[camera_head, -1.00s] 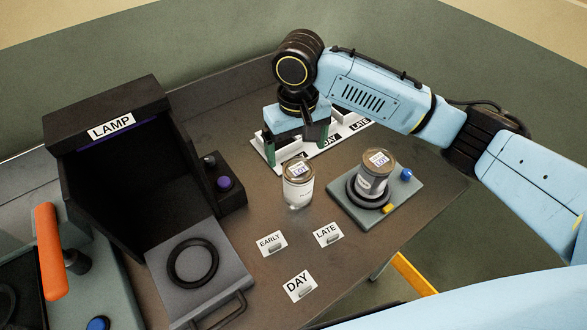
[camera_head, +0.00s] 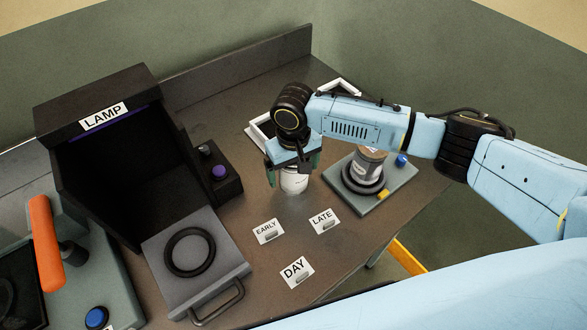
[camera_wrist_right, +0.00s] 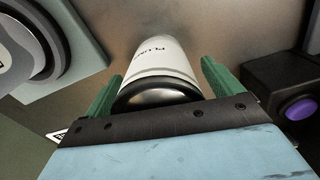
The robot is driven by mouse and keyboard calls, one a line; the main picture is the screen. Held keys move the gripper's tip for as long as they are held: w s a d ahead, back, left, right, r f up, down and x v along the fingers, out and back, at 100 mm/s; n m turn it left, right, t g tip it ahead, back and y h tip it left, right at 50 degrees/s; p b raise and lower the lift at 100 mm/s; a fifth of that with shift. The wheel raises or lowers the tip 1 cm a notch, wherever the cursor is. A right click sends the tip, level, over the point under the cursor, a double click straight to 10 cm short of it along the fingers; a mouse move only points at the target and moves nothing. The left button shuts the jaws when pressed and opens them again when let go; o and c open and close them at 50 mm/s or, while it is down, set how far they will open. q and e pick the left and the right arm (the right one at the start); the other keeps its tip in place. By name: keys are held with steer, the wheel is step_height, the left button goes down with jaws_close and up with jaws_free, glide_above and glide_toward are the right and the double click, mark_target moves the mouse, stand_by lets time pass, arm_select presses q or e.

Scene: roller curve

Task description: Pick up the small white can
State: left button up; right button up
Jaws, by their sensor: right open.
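The small white can (camera_head: 293,182) stands on the brown table, its top hidden by my gripper in the head view. In the right wrist view the white can (camera_wrist_right: 163,62) shows a dark shiny end and part of a printed word, lying between the two green fingers. My right gripper (camera_head: 293,172) is open, pointing down over the can with one finger on each side. In the wrist view, gaps show between the fingers of the gripper (camera_wrist_right: 160,90) and the can. My left gripper is not in view.
A grey can (camera_head: 368,165) stands on a black ring on a grey plate (camera_head: 395,183) just right. Left are a black LAMP box (camera_head: 105,160), a button box (camera_head: 222,172) and a plate with a ring (camera_head: 220,255). EARLY, LATE and DAY cards (camera_head: 297,272) lie in front. A white tray (camera_head: 258,128) is behind.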

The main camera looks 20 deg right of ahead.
steer(key=shift+f, duration=0.15)
steer(key=c, duration=1.3)
